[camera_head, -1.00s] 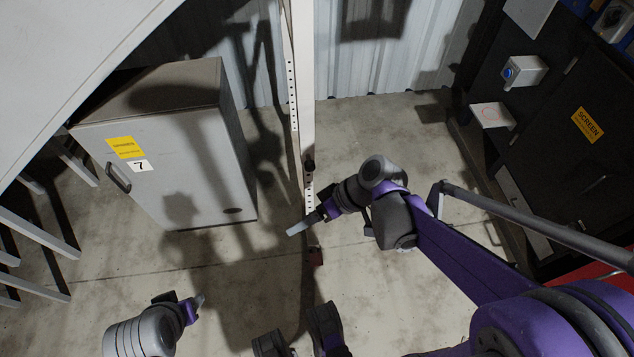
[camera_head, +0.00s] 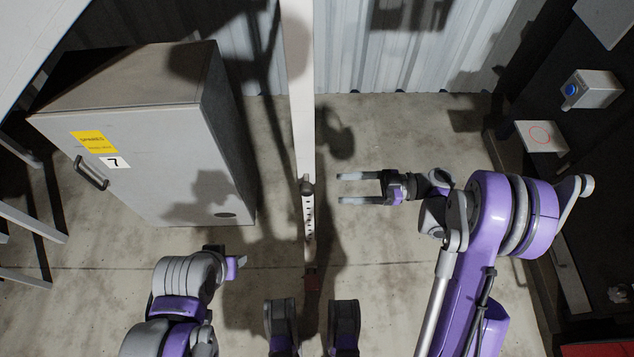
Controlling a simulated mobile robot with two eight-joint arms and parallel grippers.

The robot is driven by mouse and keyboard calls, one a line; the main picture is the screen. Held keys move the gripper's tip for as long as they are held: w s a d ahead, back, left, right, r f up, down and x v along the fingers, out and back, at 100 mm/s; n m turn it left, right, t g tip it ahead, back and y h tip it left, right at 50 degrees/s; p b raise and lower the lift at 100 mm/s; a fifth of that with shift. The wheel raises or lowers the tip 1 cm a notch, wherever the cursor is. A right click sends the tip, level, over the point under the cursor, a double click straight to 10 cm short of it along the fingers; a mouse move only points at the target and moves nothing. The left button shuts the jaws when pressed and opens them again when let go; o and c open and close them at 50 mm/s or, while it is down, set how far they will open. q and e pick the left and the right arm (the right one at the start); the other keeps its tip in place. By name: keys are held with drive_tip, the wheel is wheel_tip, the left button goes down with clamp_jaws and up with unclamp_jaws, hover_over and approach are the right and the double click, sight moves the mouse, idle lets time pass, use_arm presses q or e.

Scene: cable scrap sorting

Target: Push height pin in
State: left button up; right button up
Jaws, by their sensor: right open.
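A tall white post (camera_head: 301,110) runs down the middle of the view, with a row of holes in its lower section (camera_head: 309,215). A small dark pin or knob (camera_head: 307,186) sits on the post just above these holes; I cannot tell how deep it sits. My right gripper (camera_head: 340,188) is open and empty, to the right of the post at about the pin's height in the picture. Its two fingers point left and show a gap to the post. My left gripper (camera_head: 242,261) is at the lower left, apart from the post; its jaws are too small to judge.
A grey cabinet (camera_head: 140,140) marked 7 stands at the left. A dark machine with a blue button box (camera_head: 592,89) and a small shelf plate (camera_head: 541,136) stands at the right. A corrugated wall (camera_head: 420,50) closes the back. Floor between post and machine is clear.

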sight(310, 188)
drive_tip(key=a, duration=0.9)
drive_tip(key=shift+a+b, duration=0.35)
drive_tip(key=shift+b, duration=0.05)
clamp_jaws()
drive_tip(key=shift+w, duration=0.1)
idle(0.8)
